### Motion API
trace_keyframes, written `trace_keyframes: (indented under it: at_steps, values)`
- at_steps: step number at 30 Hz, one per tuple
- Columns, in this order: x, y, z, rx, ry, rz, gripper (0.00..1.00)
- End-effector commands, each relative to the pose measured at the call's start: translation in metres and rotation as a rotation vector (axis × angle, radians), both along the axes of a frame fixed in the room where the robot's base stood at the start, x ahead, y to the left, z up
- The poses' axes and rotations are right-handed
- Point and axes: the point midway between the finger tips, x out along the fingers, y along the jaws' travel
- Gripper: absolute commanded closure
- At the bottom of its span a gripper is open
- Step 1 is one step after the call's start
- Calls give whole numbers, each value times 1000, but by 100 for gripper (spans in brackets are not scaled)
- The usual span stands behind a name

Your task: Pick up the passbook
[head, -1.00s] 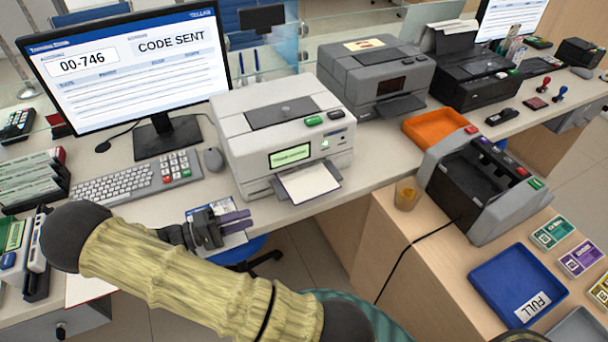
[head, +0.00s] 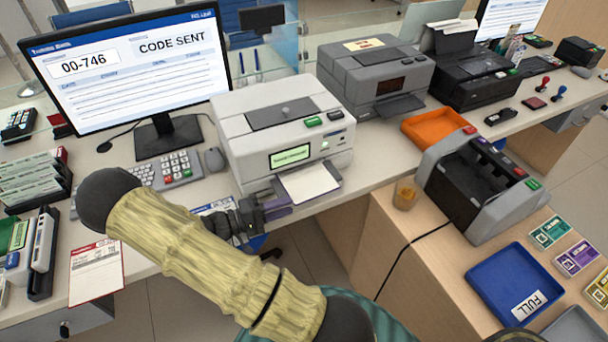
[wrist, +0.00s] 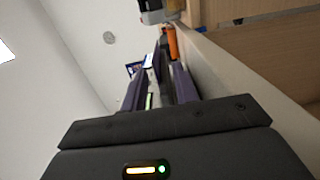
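A white open booklet, which looks like the passbook (head: 308,181), lies on the front tray of the grey-white printer (head: 285,130) in the head view. My gripper (head: 284,205), with purple fingers, is just left of and in front of it at the counter's front edge, pointing right. In the wrist view my gripper (wrist: 168,75) shows two purple fingers apart, with a gap between them. I cannot clearly make out the booklet there. Nothing is seen held.
A blue-and-white leaflet (head: 213,207) lies partly behind my gripper. A red-edged form (head: 97,272) lies at the left front. The orange tray (head: 437,126) and note counter (head: 485,185) stand to the right. A gap of open floor separates the counter from the side cabinet.

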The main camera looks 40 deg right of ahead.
Motion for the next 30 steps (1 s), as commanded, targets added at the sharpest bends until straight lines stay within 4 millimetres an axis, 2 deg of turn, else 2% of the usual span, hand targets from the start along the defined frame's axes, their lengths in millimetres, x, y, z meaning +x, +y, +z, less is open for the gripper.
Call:
trace_keyframes:
  at_steps: [8, 13, 29, 30]
  values:
    - [-10, -31, 10, 0, 1, -6, 71]
    - [-15, -48, 8, -1, 1, -2, 71]
    - [-15, -49, 8, 0, 0, -1, 71]
    - [-15, -49, 8, 0, 0, -1, 75]
